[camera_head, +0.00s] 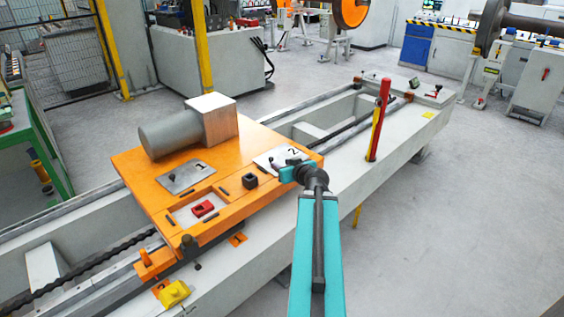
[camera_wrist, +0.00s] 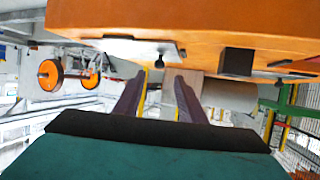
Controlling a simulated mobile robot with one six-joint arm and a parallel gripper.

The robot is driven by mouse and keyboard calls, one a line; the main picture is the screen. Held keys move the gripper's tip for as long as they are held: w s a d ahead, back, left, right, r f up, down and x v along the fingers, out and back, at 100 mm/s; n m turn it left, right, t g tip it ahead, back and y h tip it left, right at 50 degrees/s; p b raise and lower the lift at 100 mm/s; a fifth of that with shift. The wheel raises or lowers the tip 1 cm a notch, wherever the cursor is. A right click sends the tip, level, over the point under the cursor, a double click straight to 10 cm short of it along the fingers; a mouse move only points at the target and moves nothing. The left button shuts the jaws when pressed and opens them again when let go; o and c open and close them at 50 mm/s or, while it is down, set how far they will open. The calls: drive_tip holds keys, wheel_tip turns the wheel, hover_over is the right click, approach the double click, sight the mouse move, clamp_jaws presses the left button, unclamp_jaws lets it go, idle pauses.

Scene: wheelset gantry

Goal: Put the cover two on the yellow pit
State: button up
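Cover two (camera_head: 282,159), a pale plate marked 2, lies on the right end of the orange platform. In the wrist view, which looks upside down, a pale plate (camera_wrist: 132,50) with a dark knob (camera_wrist: 160,62) shows at the platform's edge. My gripper (camera_head: 287,170) is beside cover two at its near right edge. In the wrist view my gripper (camera_wrist: 155,88) has two dark fingers spread apart, with nothing held between them; the knob shows beyond the gap. I cannot clearly make out a yellow pit; a recess (camera_head: 183,216) in the platform holds a red block.
The orange platform (camera_head: 135,172) also bears cover one (camera_head: 187,176), a black block (camera_head: 250,181) and a grey cylinder with a square block (camera_head: 172,134). A red and yellow post (camera_head: 379,120) stands on the grey gantry bed to the right. Floor at right is clear.

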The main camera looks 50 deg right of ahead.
drive_tip(key=shift+p+v, duration=1.3)
drive_tip(key=shift+p, duration=2.85)
drive_tip(key=shift+s, duration=0.1)
